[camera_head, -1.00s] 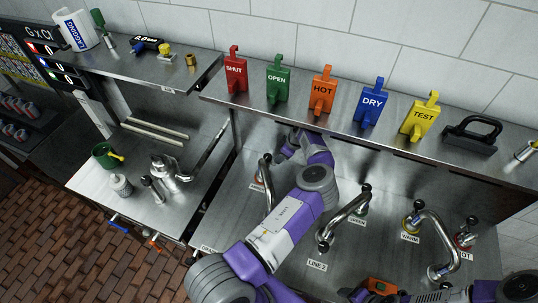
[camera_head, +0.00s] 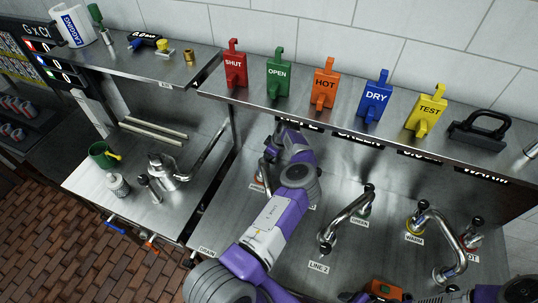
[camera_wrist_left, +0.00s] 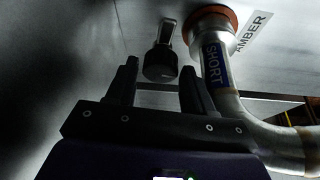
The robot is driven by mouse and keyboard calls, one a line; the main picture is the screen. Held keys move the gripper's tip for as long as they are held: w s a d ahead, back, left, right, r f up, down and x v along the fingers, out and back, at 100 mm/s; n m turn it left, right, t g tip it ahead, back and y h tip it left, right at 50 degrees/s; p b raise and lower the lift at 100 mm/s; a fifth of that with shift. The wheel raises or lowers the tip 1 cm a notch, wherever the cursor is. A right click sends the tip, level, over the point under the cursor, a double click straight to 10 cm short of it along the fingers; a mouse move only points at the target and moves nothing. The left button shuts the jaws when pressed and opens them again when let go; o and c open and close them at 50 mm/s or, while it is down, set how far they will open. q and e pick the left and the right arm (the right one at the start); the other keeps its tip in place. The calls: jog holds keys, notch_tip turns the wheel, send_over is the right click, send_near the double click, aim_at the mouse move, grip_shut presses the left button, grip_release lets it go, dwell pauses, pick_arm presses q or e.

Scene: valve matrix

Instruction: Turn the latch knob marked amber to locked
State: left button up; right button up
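In the left wrist view a dark latch knob (camera_wrist_left: 160,64) on a short metal stem stands out from the panel. Beside it are the AMBER label (camera_wrist_left: 252,32) and a pipe (camera_wrist_left: 213,65) with an orange collar and a blue SHORT tag. My left gripper (camera_wrist_left: 159,82) is open, its two fingers apart on either side of the knob's near end; I cannot tell whether they touch it. In the head view my left wrist (camera_head: 290,140) is under the shelf front and hides the fingertips. My right gripper is only partly visible at the bottom right, its fingers unclear.
Bent pipes (camera_head: 343,220) with black-topped knobs rise from the lower panel, including the WARM pipe (camera_head: 440,235). The shelf (camera_head: 330,120) above carries coloured tags and a black handled block (camera_head: 478,130). An orange item (camera_head: 382,288) lies near the bottom edge.

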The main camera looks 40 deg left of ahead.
pick_arm(q)
jog(key=c, duration=0.8)
jog(key=shift+o, duration=0.2)
jog(key=p, duration=0.1)
jog(key=m+p, duration=0.1)
jog(key=shift+s+r+p, duration=0.1)
jog(key=shift+r+p, duration=0.15)
jog(key=shift+p, duration=0.05)
pick_arm(e)
notch_tip(320, 180, up, 3)
jog(key=shift+f, duration=0.15)
pick_arm(q)
jog(key=shift+m+t+p, duration=0.3)
jog(key=shift+m+t, duration=0.1)
jog(key=shift+m, duration=0.1)
pick_arm(e)
jog(key=shift+r, duration=0.3)
pick_arm(q)
jog(key=shift+f+m, duration=0.25)
jog(key=shift+m, duration=0.25)
jog(key=o, duration=0.8)
jog(key=shift+b+v, duration=0.35)
jog(key=shift+v, duration=3.4)
pick_arm(e)
jog(key=shift+f, duration=0.35)
